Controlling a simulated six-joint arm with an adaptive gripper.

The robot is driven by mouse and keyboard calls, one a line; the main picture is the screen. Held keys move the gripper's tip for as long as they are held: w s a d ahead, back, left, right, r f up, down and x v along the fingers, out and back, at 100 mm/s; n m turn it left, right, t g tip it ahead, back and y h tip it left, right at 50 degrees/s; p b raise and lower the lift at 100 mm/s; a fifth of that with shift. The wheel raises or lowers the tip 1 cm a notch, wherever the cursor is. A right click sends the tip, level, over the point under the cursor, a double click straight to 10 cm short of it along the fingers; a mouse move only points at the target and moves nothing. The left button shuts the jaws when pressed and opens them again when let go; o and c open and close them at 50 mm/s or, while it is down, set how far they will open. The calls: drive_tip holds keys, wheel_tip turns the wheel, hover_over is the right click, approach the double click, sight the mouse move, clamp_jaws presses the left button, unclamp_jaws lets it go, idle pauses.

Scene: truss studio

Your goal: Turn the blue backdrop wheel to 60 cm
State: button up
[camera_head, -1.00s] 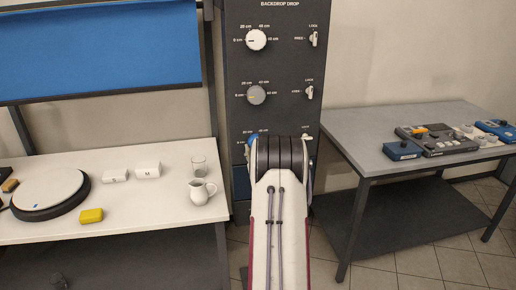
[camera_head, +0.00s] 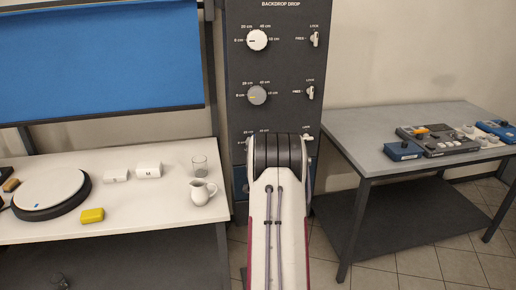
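The dark backdrop drop panel (camera_head: 275,120) stands upright at the back middle. Its white top wheel (camera_head: 257,40) and grey middle wheel (camera_head: 257,95) show, each inside a ring of cm marks. The lowest wheel is behind my arm, so the blue wheel and its setting are hidden; only parts of the lowest scale show. The blue backdrop (camera_head: 100,55) hangs at the upper left, its lower edge well above the white table. My gripper is hidden beyond my arm, which covers the lower part of the panel.
Lock levers (camera_head: 316,39) sit right of the wheels. The white table (camera_head: 150,215) at left holds a turntable (camera_head: 50,190), yellow block (camera_head: 92,215), white blocks, glass and jug (camera_head: 202,191). The grey table (camera_head: 360,130) at right holds control boxes (camera_head: 440,140).

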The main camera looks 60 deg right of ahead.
drive_tip(key=shift+m, duration=0.5)
drive_tip(key=o, duration=1.1)
drive_tip(key=shift+a, duration=0.1)
drive_tip(key=v, duration=1.2)
idle(0.7)
